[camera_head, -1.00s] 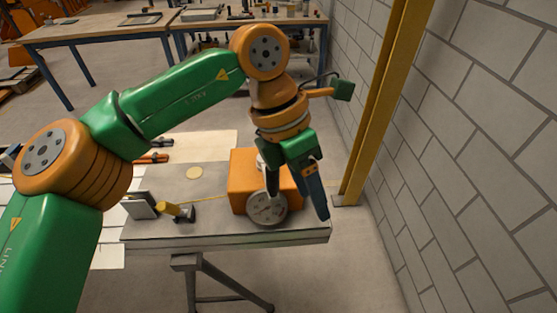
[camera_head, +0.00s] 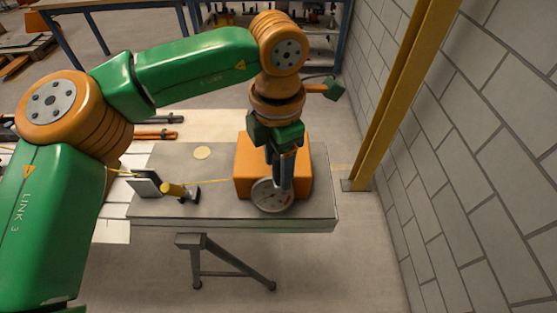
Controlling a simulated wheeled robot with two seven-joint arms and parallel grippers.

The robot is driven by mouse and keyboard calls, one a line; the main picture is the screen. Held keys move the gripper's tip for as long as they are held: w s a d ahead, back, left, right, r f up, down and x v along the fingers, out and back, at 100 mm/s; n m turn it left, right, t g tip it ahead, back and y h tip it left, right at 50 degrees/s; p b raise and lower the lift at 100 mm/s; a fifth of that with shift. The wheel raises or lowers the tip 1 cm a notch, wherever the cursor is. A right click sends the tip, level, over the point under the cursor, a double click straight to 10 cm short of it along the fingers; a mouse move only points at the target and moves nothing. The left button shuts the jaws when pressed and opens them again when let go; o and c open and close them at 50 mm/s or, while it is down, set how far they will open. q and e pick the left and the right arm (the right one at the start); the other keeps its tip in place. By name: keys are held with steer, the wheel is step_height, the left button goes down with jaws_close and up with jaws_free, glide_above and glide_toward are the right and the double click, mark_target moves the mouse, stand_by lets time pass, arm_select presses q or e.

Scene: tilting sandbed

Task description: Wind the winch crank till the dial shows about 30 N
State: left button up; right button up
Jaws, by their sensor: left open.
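The winch is an orange box (camera_head: 243,172) on a grey bench (camera_head: 225,208), with a round grey disc (camera_head: 266,197) on its front. My left gripper (camera_head: 283,186) comes down over the box, fingers pointing down and open. Its fingertips overlap the right part of the disc; I cannot tell whether they touch it. The crank handle is not clearly visible and may be behind the fingers. No dial reading can be made out. My right gripper is not in view.
A small tilted plate (camera_head: 147,187) stands on the bench's left side. A yellow post (camera_head: 398,100) and a block wall (camera_head: 475,150) stand to the right. Orange-handled tools (camera_head: 155,135) lie behind the bench's left end.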

arm_select(q)
steer(key=shift+w+d+f, duration=0.15)
steer(key=shift+w+f, duration=0.1)
steer(key=shift+w, duration=0.05)
steer(key=shift+c, duration=0.5)
jaws_close()
steer(key=shift+r, duration=0.15)
stand_by(0.6)
